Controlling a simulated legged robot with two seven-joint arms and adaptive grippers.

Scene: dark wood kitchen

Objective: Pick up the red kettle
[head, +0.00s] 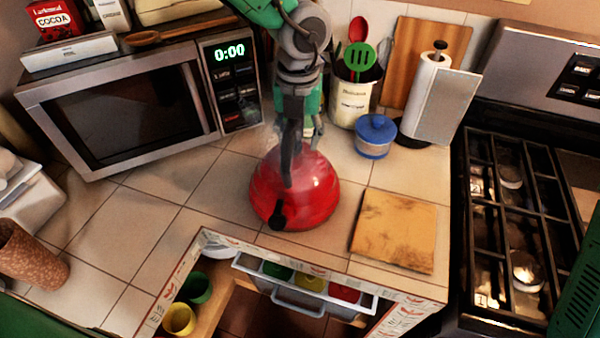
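The red kettle (318,193) stands upright on the tiled counter in the middle of the head view. It has a rounded red body and a black spout tip (278,216) facing the front. My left gripper (300,140) comes down from above, with its fingers at the top of the kettle. The gripper and a dark upright part in front of it cover the kettle's top and handle area. I cannot tell whether the fingers are closed around the handle or apart from it. My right gripper is not in view.
A microwave (130,110) stands at left. A utensil crock (352,102), a blue lidded pot (375,137) and a paper towel holder (430,100) stand behind at right. A wooden board (395,230) lies right of the kettle. A stove (520,220) is farther right. An open drawer (300,290) is below.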

